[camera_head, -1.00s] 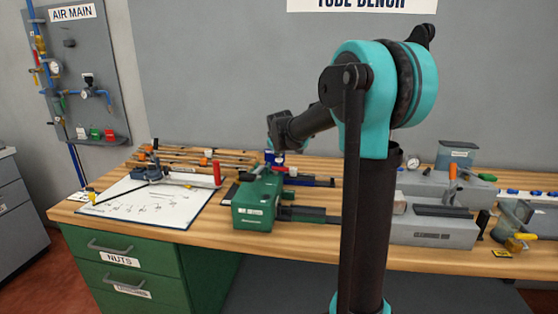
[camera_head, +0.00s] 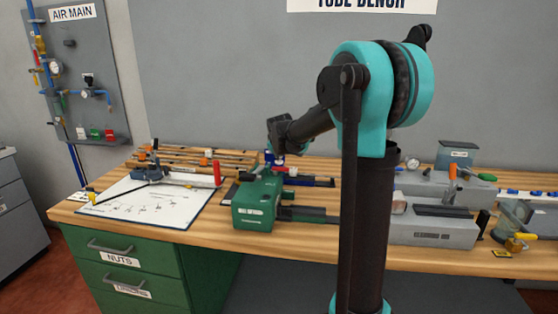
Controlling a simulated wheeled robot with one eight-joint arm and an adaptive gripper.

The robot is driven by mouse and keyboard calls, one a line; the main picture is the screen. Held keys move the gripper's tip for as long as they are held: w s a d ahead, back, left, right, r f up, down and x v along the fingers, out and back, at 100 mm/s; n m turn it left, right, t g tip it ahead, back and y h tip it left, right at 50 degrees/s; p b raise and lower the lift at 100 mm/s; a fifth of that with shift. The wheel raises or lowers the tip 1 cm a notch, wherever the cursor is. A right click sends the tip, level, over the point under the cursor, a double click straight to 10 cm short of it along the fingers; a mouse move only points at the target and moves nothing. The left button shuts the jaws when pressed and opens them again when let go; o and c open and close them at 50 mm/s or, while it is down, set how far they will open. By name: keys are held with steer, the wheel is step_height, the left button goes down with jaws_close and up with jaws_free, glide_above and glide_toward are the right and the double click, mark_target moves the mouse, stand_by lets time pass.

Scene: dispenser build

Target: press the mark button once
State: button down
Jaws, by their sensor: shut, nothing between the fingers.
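The green machine (camera_head: 257,203) stands on the wooden bench, left of my arm, with a pale label on its front. A small red part (camera_head: 291,171) shows just behind its top. I cannot make out which part is the mark button. My gripper (camera_head: 272,161) hangs below my dark wrist, at or just behind the machine's back edge. It is small and partly hidden, and it is shut with nothing seen in it. Whether it touches anything cannot be told.
A white drawing sheet (camera_head: 150,210) with tools lies left of the machine. Tubes and orange-marked rods (camera_head: 190,157) lie behind it. A grey machine (camera_head: 433,232) stands to the right of my arm. The green drawers (camera_head: 130,262) are below the bench.

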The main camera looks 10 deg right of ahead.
mark_target(279, 162)
stand_by(0.3)
steer(key=shift+r, duration=1.1)
steer(key=shift+r, duration=2.5)
